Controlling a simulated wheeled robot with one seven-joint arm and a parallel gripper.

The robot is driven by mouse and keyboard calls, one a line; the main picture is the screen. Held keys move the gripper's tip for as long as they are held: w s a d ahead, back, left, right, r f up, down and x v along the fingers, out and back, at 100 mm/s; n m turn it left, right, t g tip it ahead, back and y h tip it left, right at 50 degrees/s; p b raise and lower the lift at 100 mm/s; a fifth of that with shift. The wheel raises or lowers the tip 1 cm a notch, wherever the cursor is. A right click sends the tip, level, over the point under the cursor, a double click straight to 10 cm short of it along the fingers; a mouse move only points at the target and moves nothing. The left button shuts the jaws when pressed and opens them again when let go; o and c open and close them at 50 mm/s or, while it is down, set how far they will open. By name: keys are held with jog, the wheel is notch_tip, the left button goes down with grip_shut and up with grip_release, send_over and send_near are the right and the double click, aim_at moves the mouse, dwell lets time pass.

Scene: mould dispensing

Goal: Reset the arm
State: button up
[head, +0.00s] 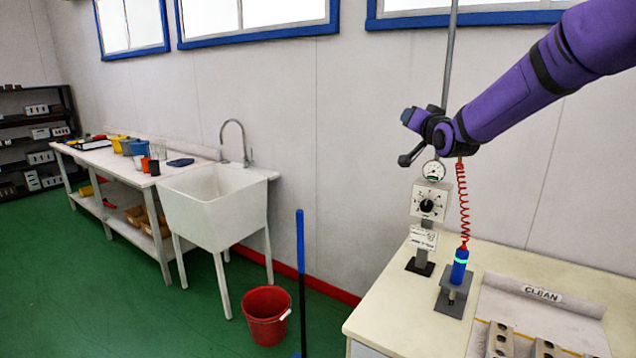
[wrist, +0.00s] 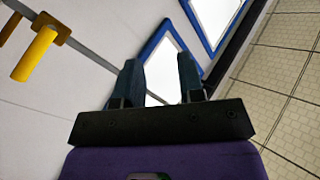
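My gripper (wrist: 161,82) points up toward the wall and windows in the wrist view. Its two dark fingers stand apart, with only a window behind the gap, so it is open and empty. In the head view my gripper (head: 412,130) is at the end of my purple arm, above the counter and in front of the wall. The gauge and the top of the red coiled hose (head: 462,200) are just below it in the picture. A blue dispenser (head: 459,266) on the hose stands upright in its grey holder (head: 453,299), apart from my gripper.
A control box with a dial (head: 428,201) stands on the counter (head: 395,312) beside a tall pole. A tray marked CLEAN (head: 541,293) and grey moulds (head: 500,340) are at the right. A sink (head: 213,205) and red bucket (head: 267,316) are left. A yellow cylinder (wrist: 35,54) hangs in the wrist view.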

jog(key=s+d+f+n+g+h, duration=0.1)
jog(key=s+g, duration=0.3)
jog(key=s, duration=1.2)
jog(key=s+d+f+n+g+h, duration=0.1)
jog(key=s+d+f+g, duration=0.2)
jog(key=s, duration=1.4)
jog(key=s+d+f+g+h, duration=0.1)
jog(key=s+g, duration=0.5)
jog(key=s, duration=1.1)
jog(key=shift+s+d+f+n+h, duration=0.2)
jog(key=shift+d+f+n+h, duration=0.15)
jog(key=shift+f, duration=0.5)
